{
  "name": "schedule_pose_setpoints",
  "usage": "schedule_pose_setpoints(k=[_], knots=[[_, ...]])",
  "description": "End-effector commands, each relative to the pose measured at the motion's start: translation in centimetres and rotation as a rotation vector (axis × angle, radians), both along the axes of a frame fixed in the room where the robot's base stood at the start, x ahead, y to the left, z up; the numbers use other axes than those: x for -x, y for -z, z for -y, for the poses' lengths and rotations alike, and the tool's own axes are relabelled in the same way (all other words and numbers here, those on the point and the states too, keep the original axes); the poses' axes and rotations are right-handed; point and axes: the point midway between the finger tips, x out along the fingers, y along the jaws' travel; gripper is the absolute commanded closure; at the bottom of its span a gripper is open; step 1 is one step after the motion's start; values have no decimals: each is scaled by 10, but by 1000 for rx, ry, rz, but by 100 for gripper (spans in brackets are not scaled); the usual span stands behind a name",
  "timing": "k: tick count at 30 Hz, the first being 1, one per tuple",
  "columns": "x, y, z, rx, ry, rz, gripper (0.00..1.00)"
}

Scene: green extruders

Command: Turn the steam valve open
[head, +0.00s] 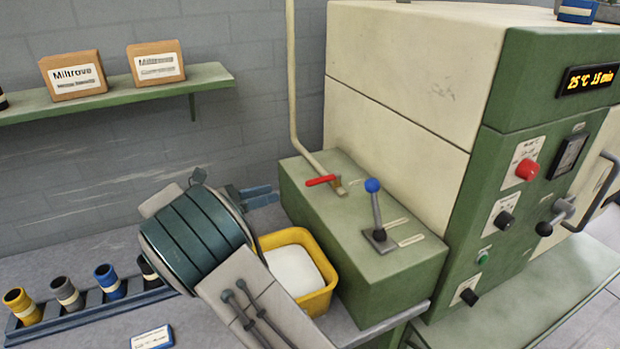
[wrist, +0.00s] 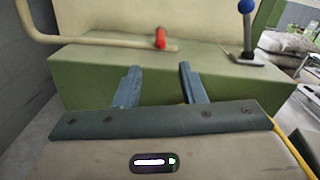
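The steam valve appears to be the red handle (head: 321,180) on the cream pipe (head: 297,130) that comes down to the top of the green box (head: 370,240). In the wrist view the red handle (wrist: 160,38) lies ahead of my gripper, on the pipe end. My gripper (head: 268,195) is left of the green box in the head view, apart from the handle. In the wrist view my gripper (wrist: 158,78) has its two blue-grey fingers spread with nothing between them. A lever with a blue knob (head: 373,186) stands on the box, right of the red handle.
A yellow bin (head: 322,297) with white contents sits below my arm, beside the green box. The large cream and green machine (head: 400,80) rises behind the box. A shelf (head: 120,95) with two cartons is on the wall. Several coloured cylinders stand in a rack (head: 90,313) at lower left.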

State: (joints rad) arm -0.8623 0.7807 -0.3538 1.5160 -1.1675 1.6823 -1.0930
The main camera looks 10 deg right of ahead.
Motion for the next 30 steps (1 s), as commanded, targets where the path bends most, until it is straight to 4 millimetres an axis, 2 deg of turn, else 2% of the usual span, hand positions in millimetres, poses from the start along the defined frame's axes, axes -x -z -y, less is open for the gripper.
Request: schedule_pose_setpoints(k=[9, 15, 21, 30], knots=[[-17, -2, 67, 0, 7, -2, 63], [-26, -1, 100, -1, 4, -1, 63], [-31, 0, 117, -1, 3, -1, 63], [-31, 0, 120, -2, 2, 0, 63]])
